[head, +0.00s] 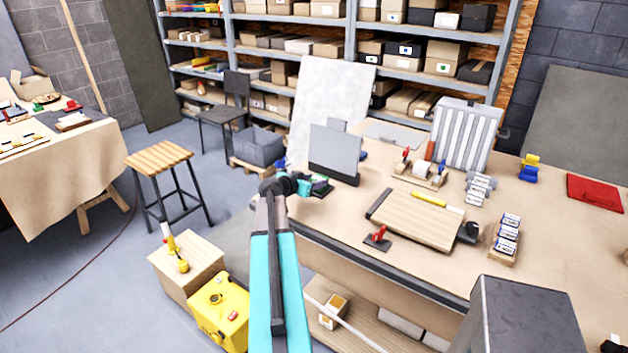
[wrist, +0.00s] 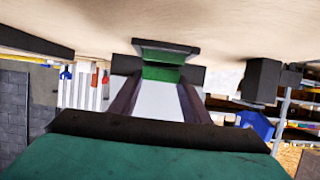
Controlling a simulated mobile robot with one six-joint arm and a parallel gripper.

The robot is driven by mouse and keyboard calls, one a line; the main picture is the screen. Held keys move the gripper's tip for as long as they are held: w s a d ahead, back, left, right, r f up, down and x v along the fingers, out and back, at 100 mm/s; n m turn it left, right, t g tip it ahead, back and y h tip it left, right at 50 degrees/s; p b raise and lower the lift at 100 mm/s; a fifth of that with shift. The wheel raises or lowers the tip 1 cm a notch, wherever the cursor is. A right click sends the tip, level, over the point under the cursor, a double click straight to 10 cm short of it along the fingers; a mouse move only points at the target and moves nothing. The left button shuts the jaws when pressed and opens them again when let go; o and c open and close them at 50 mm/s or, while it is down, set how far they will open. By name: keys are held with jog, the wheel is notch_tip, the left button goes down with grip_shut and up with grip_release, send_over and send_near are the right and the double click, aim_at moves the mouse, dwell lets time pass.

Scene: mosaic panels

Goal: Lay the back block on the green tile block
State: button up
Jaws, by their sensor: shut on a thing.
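My gripper (head: 306,186) is at the left end of the workbench, low by its top, near a small dark and green block (head: 321,188). In the wrist view, my gripper (wrist: 159,73) has its dark fingers closed about a block with a green face and dark edges (wrist: 162,55). The bench top lies close beyond this block. The fingers hide part of it. I cannot tell for certain which block is the back block and which is the green tile block.
A wooden board (head: 416,218), a red-handled tool (head: 378,236) and label racks (head: 506,238) lie to the right. A stool (head: 165,165) and a yellow case (head: 218,310) stand left of the bench.

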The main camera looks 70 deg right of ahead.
jog(key=shift+f, duration=0.25)
jog(key=shift+f+b, duration=0.15)
jog(key=shift+b, duration=0.15)
jog(key=o, duration=1)
jog(key=shift+o, duration=0.2)
jog(key=shift+r+p, duration=0.25)
jog(key=shift+p, duration=0.15)
jog(key=shift+w+a+b, duration=0.1)
jog(key=shift+a+b, duration=0.3)
jog(key=b+v, duration=0.4)
jog(key=v, duration=0.7)
jog(key=shift+a+r+b, duration=0.1)
jog(key=shift+r+b, duration=0.05)
jog(key=shift+b, duration=0.25)
